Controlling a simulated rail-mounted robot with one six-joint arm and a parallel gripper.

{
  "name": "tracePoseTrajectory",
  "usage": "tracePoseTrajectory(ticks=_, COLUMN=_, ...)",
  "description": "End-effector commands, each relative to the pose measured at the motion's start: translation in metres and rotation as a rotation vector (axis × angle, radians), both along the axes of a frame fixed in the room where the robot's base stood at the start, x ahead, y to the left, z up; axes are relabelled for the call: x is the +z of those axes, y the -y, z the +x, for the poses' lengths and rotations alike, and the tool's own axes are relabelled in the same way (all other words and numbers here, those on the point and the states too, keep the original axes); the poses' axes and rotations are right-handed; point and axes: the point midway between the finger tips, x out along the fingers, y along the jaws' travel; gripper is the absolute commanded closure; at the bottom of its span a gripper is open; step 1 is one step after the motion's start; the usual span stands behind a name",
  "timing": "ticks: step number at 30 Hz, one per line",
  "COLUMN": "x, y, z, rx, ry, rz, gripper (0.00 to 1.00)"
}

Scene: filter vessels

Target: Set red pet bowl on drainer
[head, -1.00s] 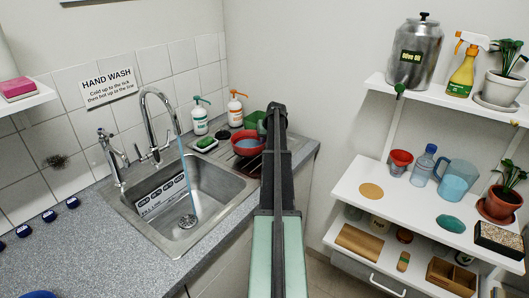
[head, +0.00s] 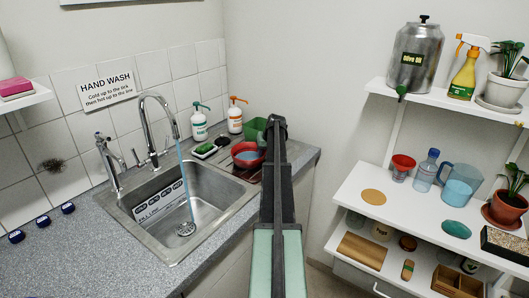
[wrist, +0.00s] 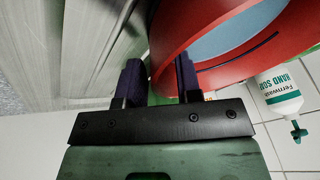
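The red pet bowl (head: 248,155), blue-grey inside, is at the right end of the sink unit over the ridged metal drainer (head: 236,172). My arm hides its right side, and I cannot tell whether its base touches the drainer. In the wrist view the bowl (wrist: 220,50) is large and close. My gripper (wrist: 160,82) has its two dark fingers a little apart, with the bowl's red wall filling the gap between them. It looks shut on the wall. In the head view my arm hides the fingertips.
The steel sink (head: 185,215) with a running tap lies left of the drainer. A green sponge (head: 205,149), a green container (head: 254,128) and two soap bottles (head: 199,122) (head: 235,115) stand close behind the bowl. White shelves (head: 400,215) are at the right.

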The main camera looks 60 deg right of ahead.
Motion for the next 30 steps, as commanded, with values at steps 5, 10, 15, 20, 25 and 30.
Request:
tracePoseTrajectory(ticks=5, x=0.032, y=-0.004, z=-0.010, rx=-0.001, ry=0.000, rz=0.000, gripper=0.68)
tracePoseTrajectory(ticks=10, x=0.078, y=-0.010, z=-0.027, rx=-0.001, ry=0.000, rz=0.000, gripper=0.68)
tracePoseTrajectory(ticks=15, x=0.110, y=-0.014, z=-0.044, rx=-0.001, ry=0.000, rz=0.000, gripper=0.68)
tracePoseTrajectory(ticks=20, x=0.113, y=-0.015, z=-0.048, rx=0.000, ry=0.000, rz=0.000, gripper=0.68)
tracePoseTrajectory(ticks=25, x=0.111, y=-0.016, z=-0.047, rx=0.001, ry=0.000, rz=0.001, gripper=0.68)
tracePoseTrajectory(ticks=30, x=0.108, y=-0.090, z=-0.013, rx=0.076, ry=-0.030, rz=0.016, gripper=0.68)
